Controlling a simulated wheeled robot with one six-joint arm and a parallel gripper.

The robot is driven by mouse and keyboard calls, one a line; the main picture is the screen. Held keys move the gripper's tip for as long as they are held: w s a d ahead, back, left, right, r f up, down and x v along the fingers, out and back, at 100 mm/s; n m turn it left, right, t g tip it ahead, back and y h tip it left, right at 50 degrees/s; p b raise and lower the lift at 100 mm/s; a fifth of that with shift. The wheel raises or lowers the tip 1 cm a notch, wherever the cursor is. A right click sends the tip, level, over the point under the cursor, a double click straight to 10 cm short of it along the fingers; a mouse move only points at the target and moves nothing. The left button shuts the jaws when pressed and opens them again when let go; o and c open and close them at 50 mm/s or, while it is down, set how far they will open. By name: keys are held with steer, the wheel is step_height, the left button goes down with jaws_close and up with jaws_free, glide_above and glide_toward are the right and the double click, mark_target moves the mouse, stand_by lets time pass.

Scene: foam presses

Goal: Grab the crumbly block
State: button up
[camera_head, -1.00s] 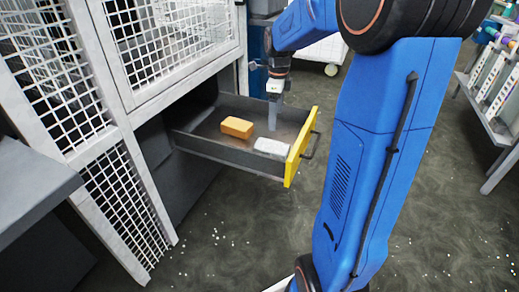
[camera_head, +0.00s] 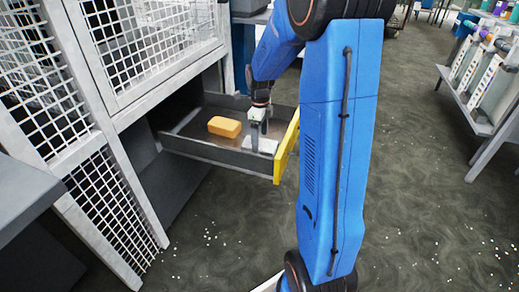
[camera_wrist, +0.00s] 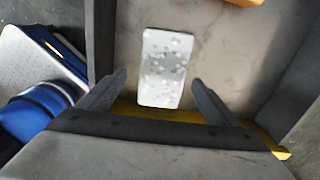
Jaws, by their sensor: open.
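The open drawer (camera_head: 215,154) with a yellow front holds two blocks. A pale, speckled block with a pitted, crumbly-looking surface (camera_wrist: 166,67) lies flat near the yellow front; in the head view this white block (camera_head: 268,145) is partly hidden by my gripper. An orange block (camera_head: 224,126) lies to its left, and only its edge (camera_wrist: 246,2) shows in the wrist view. My gripper (camera_head: 256,145) is over the drawer at the white block. In the wrist view my gripper (camera_wrist: 159,85) is open, its fingers on either side of the white block's near end, apart from it.
The yellow drawer front (camera_head: 286,146) stands close to the white block. A white mesh cabinet (camera_head: 150,40) rises left of the drawer. A slanted rack (camera_head: 485,75) stands at the right. White crumbs dot the dark floor (camera_head: 210,237).

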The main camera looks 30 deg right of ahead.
mark_target(260, 143)
steer(key=shift+w+f, duration=0.15)
steer(key=shift+f, duration=1.3)
steer(key=shift+w+f, duration=0.1)
steer(key=shift+f, duration=1.3)
steer(key=c, duration=1.1)
steer(key=shift+c, duration=0.2)
steer(key=shift+d+r, duration=0.1)
steer(key=shift+r, duration=0.05)
